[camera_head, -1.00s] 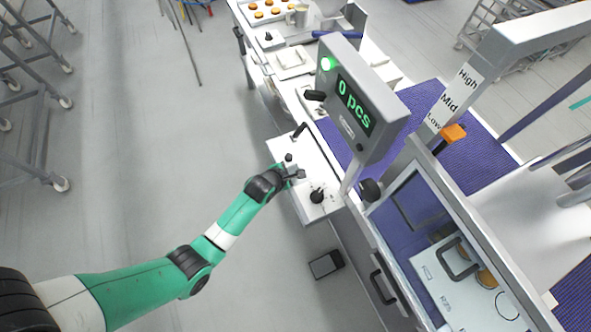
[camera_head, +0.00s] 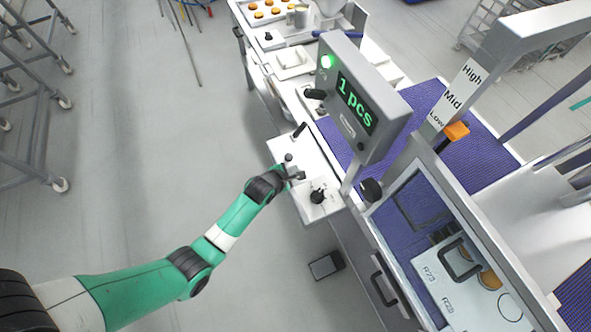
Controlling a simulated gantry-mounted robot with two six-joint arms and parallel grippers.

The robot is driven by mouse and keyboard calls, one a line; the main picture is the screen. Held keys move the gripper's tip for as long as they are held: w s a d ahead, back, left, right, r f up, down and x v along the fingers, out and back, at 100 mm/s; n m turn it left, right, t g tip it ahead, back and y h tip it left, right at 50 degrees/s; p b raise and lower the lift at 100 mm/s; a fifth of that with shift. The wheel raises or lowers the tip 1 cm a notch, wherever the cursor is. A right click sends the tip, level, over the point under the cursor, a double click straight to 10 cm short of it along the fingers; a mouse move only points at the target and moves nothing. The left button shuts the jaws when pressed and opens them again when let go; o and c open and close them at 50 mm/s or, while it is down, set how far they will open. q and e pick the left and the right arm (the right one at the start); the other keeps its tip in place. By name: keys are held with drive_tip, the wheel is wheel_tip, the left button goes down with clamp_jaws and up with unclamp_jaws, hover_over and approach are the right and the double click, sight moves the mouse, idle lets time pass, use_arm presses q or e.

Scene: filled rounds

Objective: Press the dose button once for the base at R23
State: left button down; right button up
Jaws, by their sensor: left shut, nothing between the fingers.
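My left gripper (camera_head: 293,175) is shut and empty at the white control panel (camera_head: 315,212), low over its left edge. It covers part of the panel, so I cannot make out the dose button or whether the fingertips touch it. The display box (camera_head: 362,98) above the panel reads "1 pcs" in green, with a green lamp lit. A white plate (camera_head: 430,290) lies behind the clear window at the lower right, with two small labels, one seeming to end in 23. Round bases (camera_head: 490,279) show there, partly behind a handle. My right gripper is not in view.
A black knob (camera_head: 318,196) sits on the panel close to my gripper. An orange pointer (camera_head: 456,131) stands by the High/Mid/Low scale (camera_head: 453,101). A purple belt (camera_head: 470,165) runs behind the display. A tray of filled rounds (camera_head: 265,17) is at the far end.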

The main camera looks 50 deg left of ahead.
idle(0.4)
use_arm(q)
drive_tip(key=shift+r+p, duration=0.9)
wheel_tip(320, 180, up, 5)
drive_tip(key=p, duration=0.4)
drive_tip(key=shift+r+p, duration=0.1)
drive_tip(key=shift+p, duration=0.3)
